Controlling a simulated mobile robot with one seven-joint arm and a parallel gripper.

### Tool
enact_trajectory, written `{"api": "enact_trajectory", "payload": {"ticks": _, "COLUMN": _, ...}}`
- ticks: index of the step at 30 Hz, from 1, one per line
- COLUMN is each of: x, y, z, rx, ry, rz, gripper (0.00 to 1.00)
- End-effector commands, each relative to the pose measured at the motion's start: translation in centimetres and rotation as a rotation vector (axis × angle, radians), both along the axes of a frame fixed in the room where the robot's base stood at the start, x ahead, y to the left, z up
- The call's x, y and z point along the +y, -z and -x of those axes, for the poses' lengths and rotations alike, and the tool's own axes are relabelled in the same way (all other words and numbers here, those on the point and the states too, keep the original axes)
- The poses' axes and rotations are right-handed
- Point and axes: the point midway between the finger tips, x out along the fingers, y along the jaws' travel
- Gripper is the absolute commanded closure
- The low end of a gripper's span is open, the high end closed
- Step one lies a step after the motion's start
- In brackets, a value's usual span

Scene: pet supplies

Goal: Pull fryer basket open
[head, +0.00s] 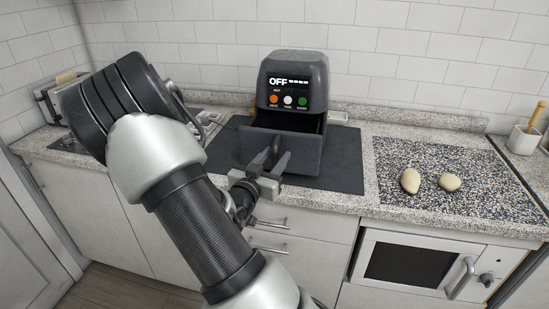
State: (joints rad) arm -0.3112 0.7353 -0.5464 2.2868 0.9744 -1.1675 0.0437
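The dark grey air fryer (293,80) stands at the back of the counter, its display reading OFF. Its basket (305,152) is drawn partly out toward me, with a dark gap between its front and the body. The basket's handle (276,147) points toward me. My gripper (275,160) is at the handle from the front, one finger on each side of it. The fingers are apart, but I cannot tell whether they press on the handle. The inside of the basket is hidden.
The fryer stands on a dark mat (343,174). To the right, two pale, rounded lumps (430,181) lie on a speckled board (400,205). A white holder (523,139) stands at the far right. Drawers and an oven (410,262) are below the counter.

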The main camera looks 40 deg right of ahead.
Motion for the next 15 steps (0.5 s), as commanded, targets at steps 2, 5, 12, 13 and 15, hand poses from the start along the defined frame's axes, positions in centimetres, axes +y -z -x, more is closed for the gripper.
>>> {"api": "enact_trajectory", "payload": {"ticks": 2, "x": 0.1, "y": 0.0, "z": 0.0, "rx": 0.000, "ry": 0.000, "rz": 0.000, "gripper": 0.62}}
{"api": "enact_trajectory", "payload": {"ticks": 5, "x": 0.6, "y": 0.0, "z": 0.2, "rx": 0.000, "ry": -0.002, "rz": -0.001, "gripper": 0.62}}
{"api": "enact_trajectory", "payload": {"ticks": 12, "x": 4.6, "y": 0.0, "z": 2.3, "rx": 0.001, "ry": -0.006, "rz": -0.002, "gripper": 0.62}}
{"api": "enact_trajectory", "payload": {"ticks": 13, "x": 5.2, "y": 0.0, "z": 2.8, "rx": 0.001, "ry": -0.005, "rz": -0.002, "gripper": 0.62}}
{"api": "enact_trajectory", "payload": {"ticks": 15, "x": 6.8, "y": 0.0, "z": 3.6, "rx": 0.001, "ry": -0.006, "rz": -0.002, "gripper": 0.62}}
